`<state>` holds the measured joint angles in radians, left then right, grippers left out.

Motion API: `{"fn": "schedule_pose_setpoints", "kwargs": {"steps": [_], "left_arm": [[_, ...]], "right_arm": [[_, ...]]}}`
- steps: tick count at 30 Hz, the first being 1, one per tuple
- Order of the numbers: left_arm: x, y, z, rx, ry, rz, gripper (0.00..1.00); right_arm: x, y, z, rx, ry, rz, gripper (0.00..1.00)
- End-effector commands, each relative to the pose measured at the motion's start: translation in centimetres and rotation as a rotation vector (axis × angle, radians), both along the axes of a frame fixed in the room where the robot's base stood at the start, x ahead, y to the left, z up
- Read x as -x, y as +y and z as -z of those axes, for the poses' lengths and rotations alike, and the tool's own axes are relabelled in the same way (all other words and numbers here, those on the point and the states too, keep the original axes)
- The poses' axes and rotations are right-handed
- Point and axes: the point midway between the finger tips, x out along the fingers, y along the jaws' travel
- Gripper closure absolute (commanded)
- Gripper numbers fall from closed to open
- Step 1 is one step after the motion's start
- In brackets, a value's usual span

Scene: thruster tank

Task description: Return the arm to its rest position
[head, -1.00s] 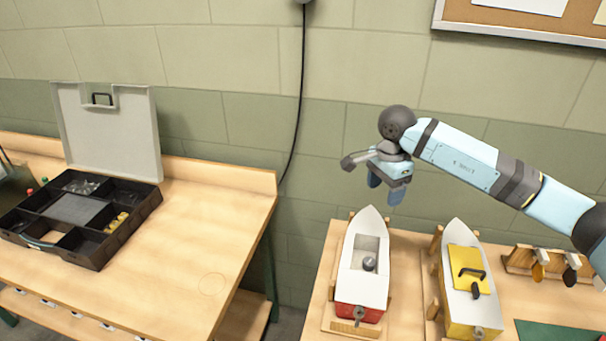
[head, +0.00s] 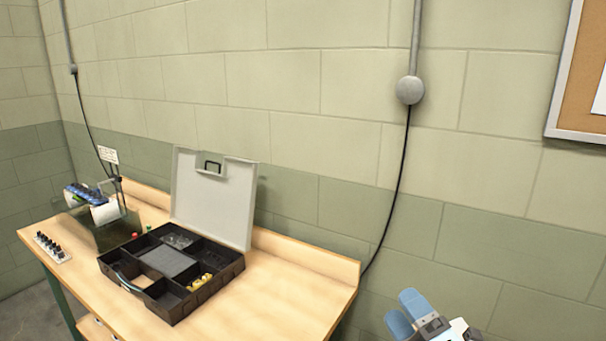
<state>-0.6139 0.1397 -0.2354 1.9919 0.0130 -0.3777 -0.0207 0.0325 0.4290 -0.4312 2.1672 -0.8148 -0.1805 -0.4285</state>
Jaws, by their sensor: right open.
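My right gripper (head: 403,314) shows at the bottom edge of the head view, right of the workbench. Its two blue fingers point up and to the left, apart from each other and with nothing between them. The rest of the right arm is cut off by the bottom of the picture. My left gripper is not in the picture.
A wooden workbench (head: 285,290) stands at the left against the block wall. On it lie an open black case (head: 207,308) with a raised grey lid (head: 213,205), and a tank (head: 118,235) farther left. A black cable (head: 397,190) hangs down the wall.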

Motion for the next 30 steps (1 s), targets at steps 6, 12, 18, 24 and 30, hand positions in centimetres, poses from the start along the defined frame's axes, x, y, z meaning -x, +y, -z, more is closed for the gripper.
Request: {"fn": "schedule_pose_setpoints", "kwargs": {"steps": [6,12,18,24,30], "left_arm": [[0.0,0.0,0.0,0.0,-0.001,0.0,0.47],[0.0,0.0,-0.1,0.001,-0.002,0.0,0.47],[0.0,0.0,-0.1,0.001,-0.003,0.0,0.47],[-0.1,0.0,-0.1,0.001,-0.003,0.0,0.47],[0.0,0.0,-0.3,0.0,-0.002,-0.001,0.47]], "right_arm": [[4.6,-7.1,9.1,-0.566,0.624,0.362,0.32],[11.8,-9.5,16.2,-0.87,1.06,0.62,0.32],[17.8,-9.9,19.5,-1.016,1.331,0.786,0.32],[22.6,-9.7,21.1,-1.099,1.525,0.909,0.32],[25.7,-9.3,21.9,-1.146,1.649,0.981,0.32]]}}
